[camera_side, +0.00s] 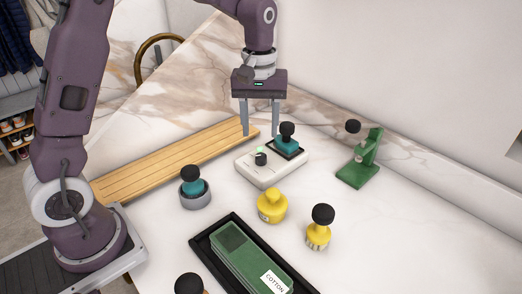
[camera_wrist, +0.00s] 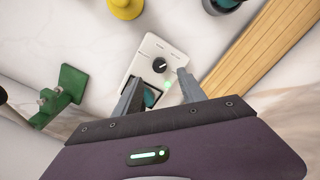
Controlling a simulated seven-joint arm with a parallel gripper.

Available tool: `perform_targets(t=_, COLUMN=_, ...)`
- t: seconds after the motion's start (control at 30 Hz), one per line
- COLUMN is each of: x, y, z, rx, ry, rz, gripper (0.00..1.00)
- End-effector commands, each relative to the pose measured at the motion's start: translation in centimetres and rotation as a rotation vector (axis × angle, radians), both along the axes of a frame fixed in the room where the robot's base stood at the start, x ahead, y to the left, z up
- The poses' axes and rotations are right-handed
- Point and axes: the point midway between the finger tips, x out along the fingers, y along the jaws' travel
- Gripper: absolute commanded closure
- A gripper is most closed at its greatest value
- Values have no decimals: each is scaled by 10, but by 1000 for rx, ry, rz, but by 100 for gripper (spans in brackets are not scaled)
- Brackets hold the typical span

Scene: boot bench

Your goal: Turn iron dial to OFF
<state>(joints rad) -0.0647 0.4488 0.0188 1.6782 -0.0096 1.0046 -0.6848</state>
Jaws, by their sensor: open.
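The iron's base (camera_side: 262,175) is a white box on the marble bench, and it also shows in the wrist view (camera_wrist: 150,47). Its black dial (camera_side: 260,158) sits on top near a lit green light (camera_wrist: 168,84). In the wrist view the dial (camera_wrist: 159,65) has a pale pointer mark; its lettering is too small to read. A small teal iron with a black knob (camera_side: 288,140) rests on a dark pad at the base's far end. My gripper (camera_side: 260,133) is open and empty above the base, its fingers pointing down, apart from the dial. It also shows in the wrist view (camera_wrist: 160,90).
A green stand (camera_side: 360,170) is to the right. A teal-and-black knobbed tool in a grey cup (camera_side: 195,190), a yellow pot (camera_side: 272,206) and a yellow brush (camera_side: 318,235) stand in front. A black tray (camera_side: 205,240) holds green cloths. A slatted wooden board (camera_side: 165,160) lies left.

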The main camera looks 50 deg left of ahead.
Motion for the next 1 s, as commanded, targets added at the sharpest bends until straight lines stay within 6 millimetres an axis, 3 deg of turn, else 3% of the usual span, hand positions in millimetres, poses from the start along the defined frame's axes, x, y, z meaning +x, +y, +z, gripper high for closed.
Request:
perform_targets(t=0.4, x=3, y=1, z=-69, rx=-1, ry=13, rz=15, gripper=52)
perform_targets(t=0.73, x=4, y=1, z=-77, rx=-1, ry=10, rz=14, gripper=52)
perform_targets(t=0.9, x=4, y=1, z=-77, rx=-1, ry=10, rz=14, gripper=85)
perform_targets(t=1.0, x=4, y=1, z=-76, rx=-1, ry=9, rz=14, gripper=100)
